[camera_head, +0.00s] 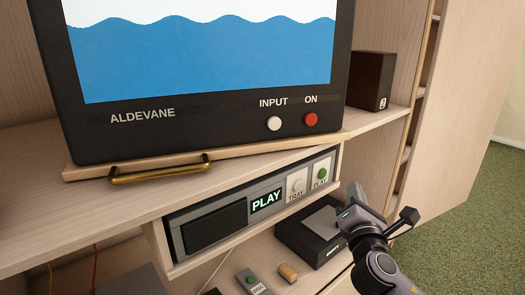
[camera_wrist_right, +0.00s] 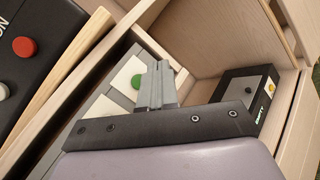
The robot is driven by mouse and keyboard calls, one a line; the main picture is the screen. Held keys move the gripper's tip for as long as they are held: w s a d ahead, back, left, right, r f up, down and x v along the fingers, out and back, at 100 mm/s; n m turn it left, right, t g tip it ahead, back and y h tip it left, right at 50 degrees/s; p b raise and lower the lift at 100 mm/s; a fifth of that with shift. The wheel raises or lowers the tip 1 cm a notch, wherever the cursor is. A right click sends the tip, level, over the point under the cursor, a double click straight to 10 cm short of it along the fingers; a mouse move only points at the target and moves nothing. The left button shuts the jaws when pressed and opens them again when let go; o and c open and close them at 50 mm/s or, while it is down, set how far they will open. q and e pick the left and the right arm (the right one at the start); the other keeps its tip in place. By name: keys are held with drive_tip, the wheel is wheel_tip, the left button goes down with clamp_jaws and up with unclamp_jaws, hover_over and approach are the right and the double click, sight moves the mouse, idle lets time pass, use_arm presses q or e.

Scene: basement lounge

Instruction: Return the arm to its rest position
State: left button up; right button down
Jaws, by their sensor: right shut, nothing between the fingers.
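My right gripper (camera_head: 355,193) is at the lower right of the head view, in front of the cabinet and just right of the disc player (camera_head: 206,227). In the right wrist view its two grey fingers (camera_wrist_right: 157,85) are together, with nothing between them. They overlap the view of the player's front, near its green button (camera_wrist_right: 138,81). I cannot tell any contact. The player's display reads PLAY, and its TRAY and PLAY buttons sit at its right end. My left gripper is in neither view.
A television (camera_head: 200,120) showing blue waves stands on a wooden board with a brass handle (camera_head: 160,171). A dark speaker (camera_head: 371,80) is right of it. A black box (camera_head: 305,250) sits beside my right gripper. A small remote (camera_head: 252,282) and cork-like piece (camera_head: 288,272) lie below. Green carpet is open at right.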

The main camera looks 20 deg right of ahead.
drive_tip(key=s+a+f+m+g+y, duration=0.2)
drive_tip(key=s+a+f+m, duration=0.1)
drive_tip(key=f, duration=0.4)
drive_tip(key=s+a+f+m+g+y, duration=0.1)
drive_tip(key=s+a+f+m+y, duration=0.15)
drive_tip(key=f, duration=0.45)
drive_tip(key=s+a+f+m+g+y, duration=0.2)
drive_tip(key=s+a+f+m, duration=0.15)
drive_tip(key=f, duration=0.45)
drive_tip(key=s+a+f+m+g+y, duration=0.1)
drive_tip(key=s+a+f+m, duration=0.1)
drive_tip(key=s+f+m, duration=0.2)
drive_tip(key=s+a+f+m+g+y, duration=0.1)
drive_tip(key=s+a+f+m+y, duration=0.1)
drive_tip(key=s+f+m, duration=0.3)
drive_tip(key=s+a+m, duration=0.1)
drive_tip(key=s+m, duration=0.2)
drive_tip(key=s, duration=0.2)
drive_tip(key=shift+a+m, duration=0.25)
drive_tip(key=shift+m, duration=0.15)
drive_tip(key=shift+f+g, duration=0.15)
drive_tip(key=shift+g, duration=0.15)
